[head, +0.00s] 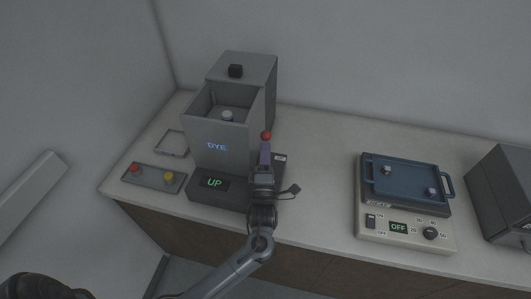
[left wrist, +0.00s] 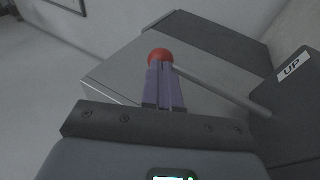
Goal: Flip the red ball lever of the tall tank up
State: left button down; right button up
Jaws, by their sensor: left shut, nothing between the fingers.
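The tall grey tank (head: 214,143) marked DYE stands at the back left of the counter, and its base display reads UP. The red ball (head: 266,135) of its lever is at the tank's right front side. In the left wrist view the red ball (left wrist: 172,56) sits on a thin rod (left wrist: 215,90) running right to a dark plate labelled UP (left wrist: 291,67). My left gripper (head: 265,146) is shut and empty; its purple fingers (left wrist: 165,82) have their tips right at the ball, and I cannot tell if they touch. My right gripper is not in view.
A blue tray (head: 403,180) on a white control unit (head: 385,238) stands to the right, with a grey box (head: 505,190) beyond. The counter (head: 318,180) between is clear.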

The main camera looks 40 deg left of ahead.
pick_arm(q)
jog(key=w, duration=0.1)
jog(key=w+a+g+h+p, duration=0.1)
jog(key=shift+w+a+r, duration=0.2)
jog(key=shift+w, duration=0.2)
dwell(0.3)
